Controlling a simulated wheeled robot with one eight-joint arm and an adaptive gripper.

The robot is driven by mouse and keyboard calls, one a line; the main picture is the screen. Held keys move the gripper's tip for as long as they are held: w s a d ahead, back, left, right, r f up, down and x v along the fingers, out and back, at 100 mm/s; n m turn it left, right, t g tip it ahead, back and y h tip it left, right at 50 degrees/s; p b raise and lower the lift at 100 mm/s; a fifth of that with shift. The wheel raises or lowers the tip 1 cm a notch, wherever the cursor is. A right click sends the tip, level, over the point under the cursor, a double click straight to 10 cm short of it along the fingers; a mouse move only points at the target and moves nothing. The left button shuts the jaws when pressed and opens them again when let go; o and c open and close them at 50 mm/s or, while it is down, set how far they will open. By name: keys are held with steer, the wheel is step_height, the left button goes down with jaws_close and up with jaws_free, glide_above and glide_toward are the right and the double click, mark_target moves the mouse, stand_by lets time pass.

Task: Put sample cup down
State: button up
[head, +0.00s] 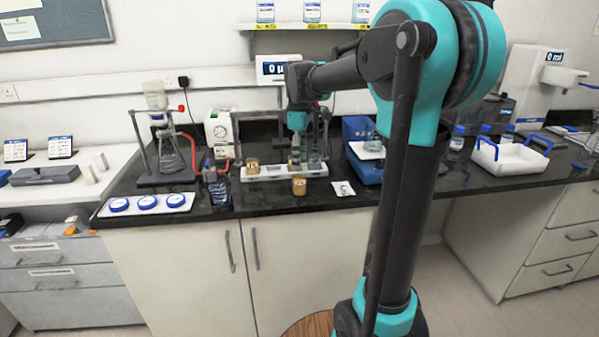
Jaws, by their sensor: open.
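One sample cup (299,187), small with amber contents, stands upright on the black counter just in front of a white tray (268,174). A second amber cup (252,166) stands in the left part of the tray. My gripper (296,157) points down over the tray, behind and a little above the front cup in the picture. It is open and appears apart from that cup. The fingers are small and dark here, and whether anything stands between them cannot be made out.
Clear containers (315,161) stand at the tray's right. A dark-filled beaker (219,190), a plate with blue lids (148,202) and a flask stand (166,178) are to the left. A blue device (361,168) with a beaker and a white card (343,188) are right.

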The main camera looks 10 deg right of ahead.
step_height(320, 180, up, 4)
steer(key=s+d+f+m+t, duration=0.2)
steer(key=s+f+m, duration=0.4)
steer(key=s+f, duration=0.5)
steer(key=s+d+f+m+t, duration=0.2)
steer(key=s+d+f+m, duration=0.2)
steer(key=s+f+m, duration=0.3)
steer(key=s+f, duration=0.4)
steer(key=f, duration=0.2)
steer(key=shift+s+d+f+m, duration=0.25)
steer(key=shift+s+d+m, duration=0.05)
steer(key=shift+d, duration=0.1)
